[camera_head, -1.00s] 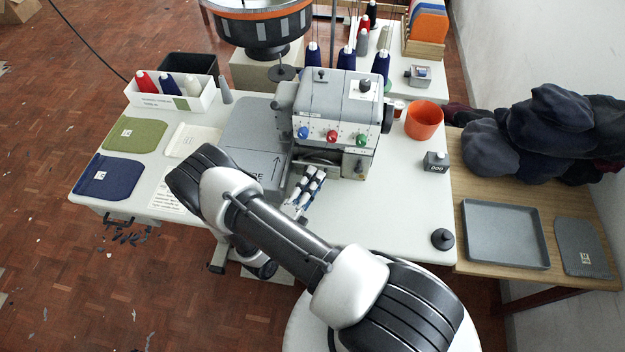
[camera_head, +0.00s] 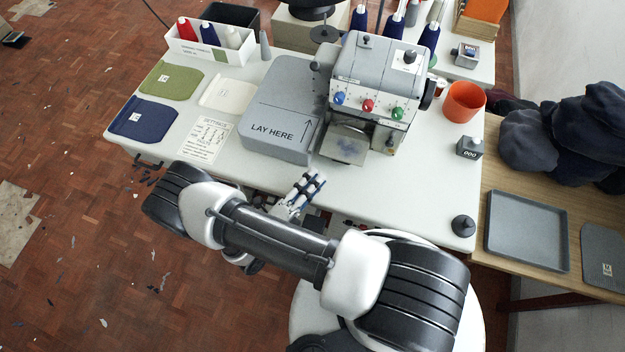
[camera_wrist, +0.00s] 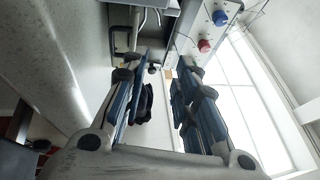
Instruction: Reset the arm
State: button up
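My arm reaches from the lower right across the front of the white table (camera_head: 405,200). My gripper (camera_head: 304,190) is in front of the table-top machine, near the table's front edge, to the lower left of the machine's plate. In the wrist view my gripper (camera_wrist: 158,92) shows two blue-and-black fingers standing apart, with a clear gap between them. I see nothing held in it. The grey sewing machine (camera_head: 375,85) stands behind it, with blue, red and green knobs. The grey "LAY HERE" block (camera_head: 277,125) is left of the machine.
Green (camera_head: 171,78) and blue (camera_head: 143,118) pieces lie on the table's left, beside a settings card (camera_head: 205,139). An orange cup (camera_head: 464,101), a "000" block (camera_head: 469,147) and a black knob (camera_head: 462,226) stand right. A grey tray (camera_head: 527,229) lies on the wooden table.

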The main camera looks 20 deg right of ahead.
dwell(0.5)
jog(key=s+d+r+m+g+y, duration=0.25)
jog(key=r+m+g, duration=0.45)
jog(key=r+m, duration=0.4)
jog(key=s+d+r+m+g+y, duration=0.2)
jog(key=d+r+m+g+y, duration=0.15)
jog(key=r+m+g, duration=0.65)
jog(key=s+a+r+m+t+y, duration=0.1)
jog(key=s+r+m+t+y, duration=0.3)
jog(key=m, duration=0.6)
jog(key=s+a+r+m+t+y, duration=0.1)
jog(key=s+r+m+t+y, duration=0.2)
jog(key=r+m+t+y, duration=0.3)
jog(key=shift+s+a+r+m+t+y, duration=0.35)
jog(key=shift+r+m+y, duration=0.25)
jog(key=shift+r+m, duration=1.25)
jog(key=shift+f+m, duration=0.45)
jog(key=shift+s, duration=0.1)
